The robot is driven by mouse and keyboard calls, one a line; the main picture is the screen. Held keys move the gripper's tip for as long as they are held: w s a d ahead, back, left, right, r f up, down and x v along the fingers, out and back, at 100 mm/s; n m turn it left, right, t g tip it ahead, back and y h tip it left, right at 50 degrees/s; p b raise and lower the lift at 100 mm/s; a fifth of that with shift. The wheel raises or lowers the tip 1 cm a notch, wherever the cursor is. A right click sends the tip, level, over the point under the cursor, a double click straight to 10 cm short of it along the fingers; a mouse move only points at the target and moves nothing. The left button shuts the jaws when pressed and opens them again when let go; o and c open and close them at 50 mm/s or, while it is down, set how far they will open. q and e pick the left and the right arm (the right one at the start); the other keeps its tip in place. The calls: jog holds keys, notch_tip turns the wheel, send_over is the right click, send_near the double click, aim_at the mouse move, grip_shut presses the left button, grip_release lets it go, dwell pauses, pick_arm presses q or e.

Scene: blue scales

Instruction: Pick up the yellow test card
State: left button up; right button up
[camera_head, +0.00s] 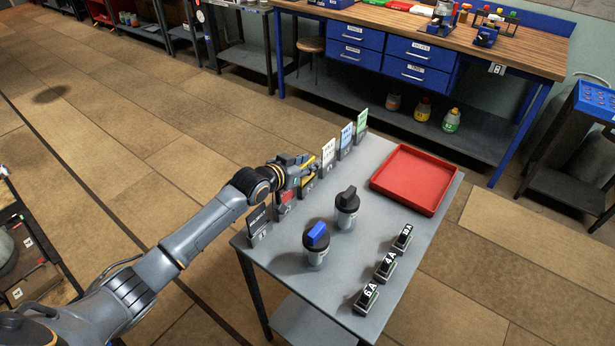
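The yellow test card (308,172) stands in a row of cards along the left edge of the grey table (335,265). It is partly hidden by my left gripper (308,167), which comes in from the left with its fingers at the card. The picture is too small to tell whether the fingers are closed on the card or only beside it. My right gripper is not in view.
In the same row stand black (258,222), red (285,201), white (328,156), blue (346,137) and green (361,124) cards. Two dark-topped jars (316,245) (346,208), several small labelled blocks (385,266) and an empty red tray (413,179) are also on the table.

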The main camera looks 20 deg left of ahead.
pick_arm(q)
grip_shut()
notch_tip(320, 180, up, 10)
jog(key=shift+f+b, duration=0.1)
jog(key=shift+b, duration=0.6)
jog(key=s+d+f, duration=0.3)
jog(key=s+d, duration=0.2)
jog(key=s, duration=0.5)
jog(key=s+a+r+n+y, duration=0.1)
jog(key=s+a+n+y, duration=0.1)
jog(key=s, duration=0.4)
jog(key=s+a+r+n+y, duration=0.2)
jog(key=s, duration=0.5)
jog(key=shift+s+a+r+t+y, duration=0.2)
jog(key=shift+s+a+t+y, duration=0.1)
jog(key=shift+t, duration=0.1)
jog(key=shift+w, duration=0.1)
